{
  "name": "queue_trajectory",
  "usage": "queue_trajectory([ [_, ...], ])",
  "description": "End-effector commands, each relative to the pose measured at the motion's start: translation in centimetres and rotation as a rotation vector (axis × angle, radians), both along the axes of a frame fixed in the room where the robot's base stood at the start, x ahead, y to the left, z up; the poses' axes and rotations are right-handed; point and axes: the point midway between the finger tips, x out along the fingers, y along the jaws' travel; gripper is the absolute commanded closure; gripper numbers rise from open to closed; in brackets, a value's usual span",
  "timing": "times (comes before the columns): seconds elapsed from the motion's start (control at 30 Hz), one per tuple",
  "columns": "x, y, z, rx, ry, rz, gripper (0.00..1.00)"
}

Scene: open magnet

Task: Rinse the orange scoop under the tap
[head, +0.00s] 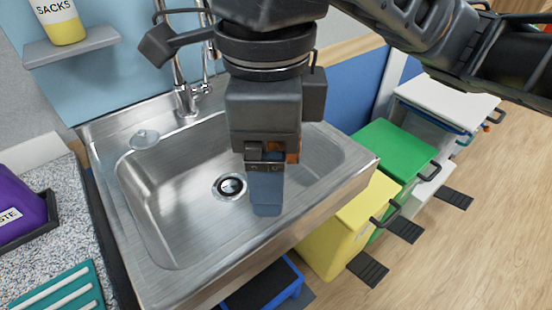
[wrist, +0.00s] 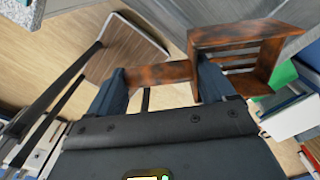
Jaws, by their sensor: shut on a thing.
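My gripper (head: 265,195) hangs above the right part of the steel sink (head: 190,235) in the head view. In the wrist view my gripper (wrist: 160,82) is shut on the handle of the orange scoop (wrist: 240,38), which looks rusty orange-brown and box-like, with its hollow part to the right of the fingers. In the head view only a small bit of the scoop (head: 293,156) shows; my gripper hides the rest. The chrome tap (head: 186,98) stands at the sink's back edge, left of my gripper and partly hidden by my arm. I cannot see water.
The drain (head: 230,186) is in the basin floor. A clear small object (head: 145,138) lies at the left rim. A shelf (head: 75,47) with a yellow container (head: 62,22) is on the wall. Yellow (head: 345,225) and green (head: 395,150) bins stand to the right. A purple box (head: 18,208) sits left.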

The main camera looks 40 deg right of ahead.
Motion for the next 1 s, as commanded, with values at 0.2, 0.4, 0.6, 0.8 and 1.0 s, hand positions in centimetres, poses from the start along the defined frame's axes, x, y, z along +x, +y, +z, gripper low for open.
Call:
queue_trajectory([
  [0.2, 2.0, 0.3, -0.6, 0.000, 0.000, -0.002, 0.48],
  [0.4, 3.7, 0.5, -0.9, 0.000, 0.000, -0.002, 0.48],
  [0.6, 5.5, 0.8, -1.3, 0.000, 0.000, -0.002, 0.48],
  [0.8, 7.3, 1.0, -1.6, 0.001, 0.001, -0.003, 0.48],
  [1.0, 9.0, 1.2, -1.9, 0.000, 0.000, -0.003, 0.48],
])
